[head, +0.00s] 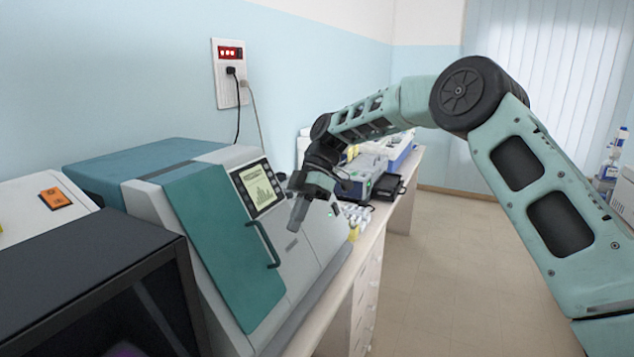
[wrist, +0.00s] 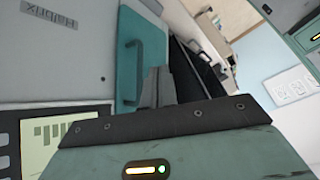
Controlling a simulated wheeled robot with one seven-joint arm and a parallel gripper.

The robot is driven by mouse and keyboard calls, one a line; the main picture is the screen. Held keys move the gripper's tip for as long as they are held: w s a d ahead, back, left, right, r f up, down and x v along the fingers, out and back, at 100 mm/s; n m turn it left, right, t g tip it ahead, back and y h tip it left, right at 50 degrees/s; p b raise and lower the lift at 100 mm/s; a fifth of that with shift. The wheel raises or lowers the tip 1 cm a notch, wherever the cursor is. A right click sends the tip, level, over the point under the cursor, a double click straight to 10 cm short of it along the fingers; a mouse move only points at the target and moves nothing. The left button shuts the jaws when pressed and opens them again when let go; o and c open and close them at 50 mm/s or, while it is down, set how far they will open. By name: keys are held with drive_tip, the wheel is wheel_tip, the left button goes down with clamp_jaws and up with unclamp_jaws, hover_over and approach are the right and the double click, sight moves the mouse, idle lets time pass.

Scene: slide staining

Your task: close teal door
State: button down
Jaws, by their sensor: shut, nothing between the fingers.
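The teal door (head: 222,240) is on the sloped front of a grey and teal machine (head: 305,255), left of its small screen. The door lies flat or nearly flat against the front; I cannot tell whether it is fully shut. Its dark teal handle (head: 264,246) runs along its right edge. In the wrist view the door (wrist: 128,62) and its handle (wrist: 134,62) show beyond the fingers. My gripper (head: 297,222) is shut and empty, in front of the machine, right of the handle and apart from it. The fingertips also show in the wrist view (wrist: 158,78).
A black box (head: 100,285) stands close to the machine's left side. A wall socket panel (head: 229,72) with plugged cables is behind. More equipment (head: 375,170) stands farther along the bench. The floor (head: 455,250) right of the bench is clear.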

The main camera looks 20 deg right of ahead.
drive_tip(key=w+d+r+b, duration=0.1)
drive_tip(key=w+d+r, duration=0.3)
drive_tip(key=w+r, duration=0.2)
drive_tip(key=s+a+f+m+t+h+b, duration=0.1)
drive_tip(key=s+a+f+m+h, duration=0.15)
drive_tip(key=s+a, duration=0.6)
drive_tip(key=s+a+f+m+h+b, duration=0.1)
drive_tip(key=s+a+m+b, duration=0.15)
drive_tip(key=s+a, duration=0.65)
drive_tip(key=s+d+f+m+t, duration=0.1)
drive_tip(key=s+d+f+m, duration=0.1)
drive_tip(key=s, duration=0.6)
drive_tip(key=s+d+f+m+t+h+b, duration=0.1)
drive_tip(key=s+d+f+m, duration=0.2)
drive_tip(key=s, duration=0.6)
drive_tip(key=s+d+f+m+t+h, duration=0.1)
drive_tip(key=s+d+f+m, duration=0.1)
drive_tip(key=s+d+f, duration=0.3)
drive_tip(key=s+d, duration=0.1)
drive_tip(key=s, duration=0.3)
drive_tip(key=shift+d+f+m, duration=0.3)
drive_tip(key=shift+d, duration=0.05)
drive_tip(key=shift+s, duration=0.1)
